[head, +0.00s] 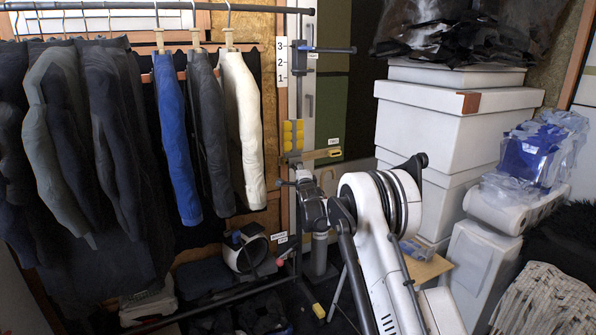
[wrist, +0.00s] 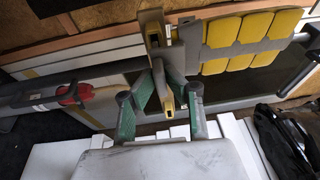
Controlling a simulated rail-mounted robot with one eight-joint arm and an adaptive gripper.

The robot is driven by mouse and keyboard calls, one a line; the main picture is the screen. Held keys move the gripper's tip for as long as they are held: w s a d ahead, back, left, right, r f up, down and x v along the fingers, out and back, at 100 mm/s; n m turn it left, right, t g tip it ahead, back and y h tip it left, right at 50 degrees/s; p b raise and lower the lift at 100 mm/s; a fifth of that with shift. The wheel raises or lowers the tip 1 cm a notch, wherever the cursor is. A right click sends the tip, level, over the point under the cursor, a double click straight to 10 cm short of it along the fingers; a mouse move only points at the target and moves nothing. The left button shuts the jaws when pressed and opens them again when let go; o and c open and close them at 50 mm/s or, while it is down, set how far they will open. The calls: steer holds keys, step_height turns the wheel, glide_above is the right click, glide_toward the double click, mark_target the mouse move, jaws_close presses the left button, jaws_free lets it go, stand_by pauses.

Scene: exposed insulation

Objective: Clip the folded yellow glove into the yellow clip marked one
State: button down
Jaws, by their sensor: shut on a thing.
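In the wrist view my gripper (wrist: 161,84) has its green fingers closed on a narrow yellow-and-grey piece (wrist: 168,102). The fingers hide part of this piece, and I cannot tell whether it is the folded glove or part of a clip. Just beyond it is a grey bracket with several rounded yellow pads (wrist: 240,28) in two rows. The same pads (head: 293,133) show in the head view, below a strip numbered 3, 2, 1 (head: 281,62). A bar with a yellow part (head: 334,153) lies just below them. Which clip is marked one is unclear.
Blue, dark and white garments (head: 243,130) hang from a rail left of the numbered strip. White boxes (head: 452,130) are stacked to the right. A dark bar with a red part (wrist: 72,94) lies left of my gripper in the wrist view.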

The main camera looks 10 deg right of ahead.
steer(key=shift+w+a, duration=0.3)
steer(key=shift+w, duration=0.6)
steer(key=shift+w+a, duration=0.25)
steer(key=shift+w, duration=0.6)
steer(key=c, duration=1.7)
jaws_free()
steer(key=shift+s, duration=0.1)
steer(key=s, duration=1.1)
steer(key=shift+s+f, duration=0.3)
steer(key=shift+s, duration=0.1)
